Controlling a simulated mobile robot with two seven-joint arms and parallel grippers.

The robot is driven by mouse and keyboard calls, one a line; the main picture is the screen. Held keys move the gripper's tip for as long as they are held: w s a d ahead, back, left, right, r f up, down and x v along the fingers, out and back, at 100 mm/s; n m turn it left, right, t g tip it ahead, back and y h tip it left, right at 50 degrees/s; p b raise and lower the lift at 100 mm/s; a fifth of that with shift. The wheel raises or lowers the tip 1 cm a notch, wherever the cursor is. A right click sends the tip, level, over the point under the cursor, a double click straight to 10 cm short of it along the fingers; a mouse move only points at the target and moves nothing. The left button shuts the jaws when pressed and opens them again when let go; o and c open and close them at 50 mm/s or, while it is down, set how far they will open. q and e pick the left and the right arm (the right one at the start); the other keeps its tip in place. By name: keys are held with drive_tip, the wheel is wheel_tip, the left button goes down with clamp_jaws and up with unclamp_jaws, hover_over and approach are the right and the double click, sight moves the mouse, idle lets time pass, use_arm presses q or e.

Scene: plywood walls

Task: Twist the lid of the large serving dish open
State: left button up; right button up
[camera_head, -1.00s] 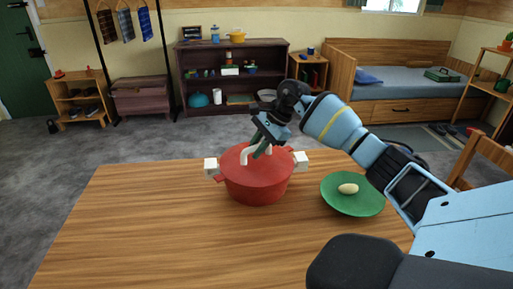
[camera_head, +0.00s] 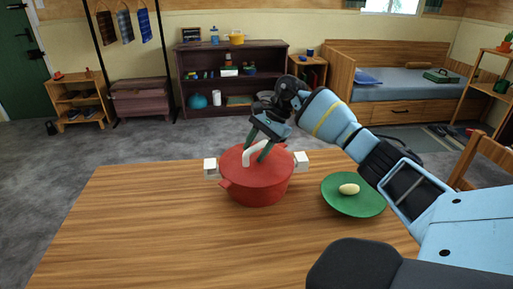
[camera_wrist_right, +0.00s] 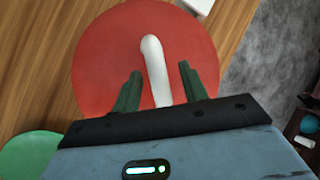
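The large serving dish (camera_head: 258,188) is a red pot on the wooden table, with white blocks at its left and right sides. Its round red lid (camera_head: 232,162) sits on top and carries a white bar handle (camera_head: 247,155). In the right wrist view, the lid (camera_wrist_right: 105,50) fills the middle and the handle (camera_wrist_right: 154,62) runs between the fingers. My right gripper (camera_head: 257,149) is over the lid with its dark green fingers spread on either side of the handle. The right wrist view shows gaps between the fingers (camera_wrist_right: 160,72) and the handle. My left gripper is not in view.
A green plate (camera_head: 340,203) holding a pale egg-shaped item (camera_head: 349,189) is right of the dish, below my right arm. The table (camera_head: 130,230) is clear at the left and front. A wooden chair (camera_head: 470,165) stands at the right.

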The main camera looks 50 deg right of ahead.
sight(269, 156)
idle(0.3)
drive_tip(key=v, duration=0.6)
drive_tip(key=shift+d+r, duration=0.1)
drive_tip(key=shift+r, duration=0.1)
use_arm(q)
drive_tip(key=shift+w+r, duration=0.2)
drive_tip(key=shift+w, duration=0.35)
use_arm(e)
drive_tip(key=shift+s+d+r, duration=0.25)
drive_tip(key=shift+d+r, duration=0.05)
drive_tip(key=shift+r, duration=0.3)
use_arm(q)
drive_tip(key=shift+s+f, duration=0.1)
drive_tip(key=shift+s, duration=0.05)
use_arm(e)
drive_tip(key=shift+r, duration=0.1)
